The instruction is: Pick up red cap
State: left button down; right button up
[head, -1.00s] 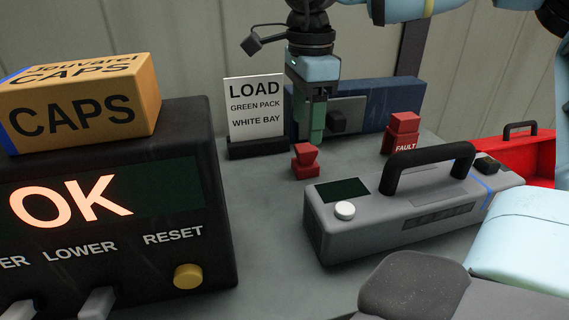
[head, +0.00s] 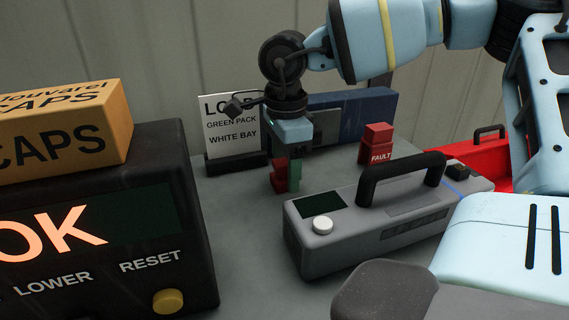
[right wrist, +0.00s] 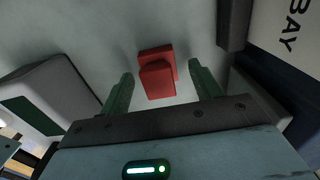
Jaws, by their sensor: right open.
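The red cap (head: 279,176) stands on the grey table behind the grey handled unit. In the head view my right gripper (head: 294,178) is down at the cap, with a green finger in front of its right side. In the right wrist view the red cap (right wrist: 157,75) lies ahead of and between the two green fingertips of my right gripper (right wrist: 160,82). There are gaps on both sides, so the gripper is open and not closed on the cap. My left gripper is not in view.
A grey unit with a black handle (head: 400,168) stands close at the front right. A black sign stand (head: 236,161) is behind left. A red FAULT block (head: 377,145) and a dark blue case (head: 355,112) are behind right. The black OK console (head: 150,200) carries a CAPS box (head: 60,125).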

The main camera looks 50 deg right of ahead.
aim_at(285, 161)
jog(key=shift+f, duration=0.5)
jog(key=c, duration=1)
notch_tip(285, 161, up, 10)
jog(key=shift+r, duration=0.1)
jog(key=shift+c, duration=0.2)
